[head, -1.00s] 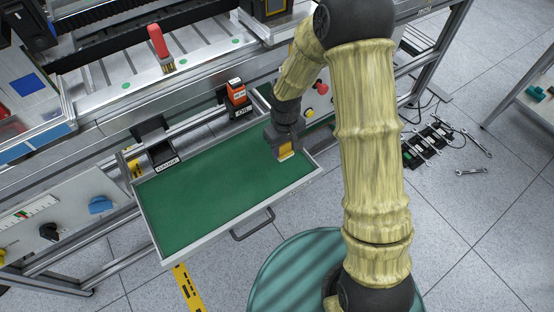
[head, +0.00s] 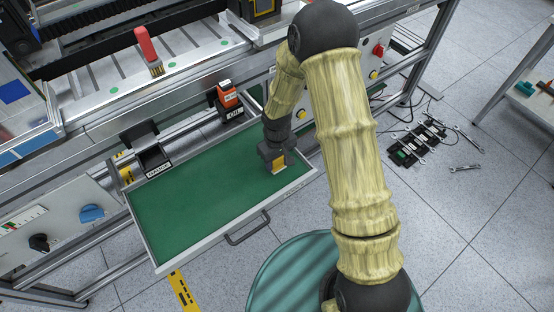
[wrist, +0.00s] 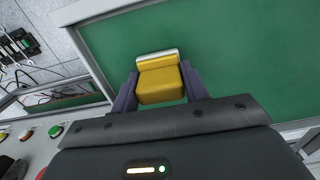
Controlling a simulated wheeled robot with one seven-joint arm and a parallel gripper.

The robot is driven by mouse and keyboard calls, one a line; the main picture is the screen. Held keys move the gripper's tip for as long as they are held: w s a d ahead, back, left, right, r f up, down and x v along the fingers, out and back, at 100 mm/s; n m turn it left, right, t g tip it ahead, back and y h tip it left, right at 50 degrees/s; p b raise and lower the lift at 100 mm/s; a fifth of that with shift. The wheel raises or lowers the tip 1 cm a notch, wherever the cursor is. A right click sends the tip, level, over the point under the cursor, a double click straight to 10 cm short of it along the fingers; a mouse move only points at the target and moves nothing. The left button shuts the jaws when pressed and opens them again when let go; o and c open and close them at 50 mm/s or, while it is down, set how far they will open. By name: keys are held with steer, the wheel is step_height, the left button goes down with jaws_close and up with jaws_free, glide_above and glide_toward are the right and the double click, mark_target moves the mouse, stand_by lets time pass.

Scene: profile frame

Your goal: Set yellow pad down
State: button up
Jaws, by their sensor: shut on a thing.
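The yellow pad (head: 279,168) is a small yellow block with a pale strip along one edge. My gripper (head: 277,164) is shut on it, over the right part of the green-lined open drawer (head: 190,205). In the wrist view the pad (wrist: 161,82) sits between the two fingers of my gripper (wrist: 160,88), with the green drawer floor (wrist: 240,50) beyond it. I cannot tell whether the pad touches the drawer floor.
An orange-and-black block (head: 228,97) and a black labelled holder (head: 153,158) stand behind the drawer. A red-handled tool (head: 148,50) stands on the machine bed. The drawer's left and middle are bare. Wrenches (head: 465,168) lie on the floor at right.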

steer(key=shift+f, duration=0.1)
steer(key=o, duration=1)
step_height(320, 180, up, 12)
steer(key=shift+r+p, duration=0.15)
steer(key=shift+p, duration=1)
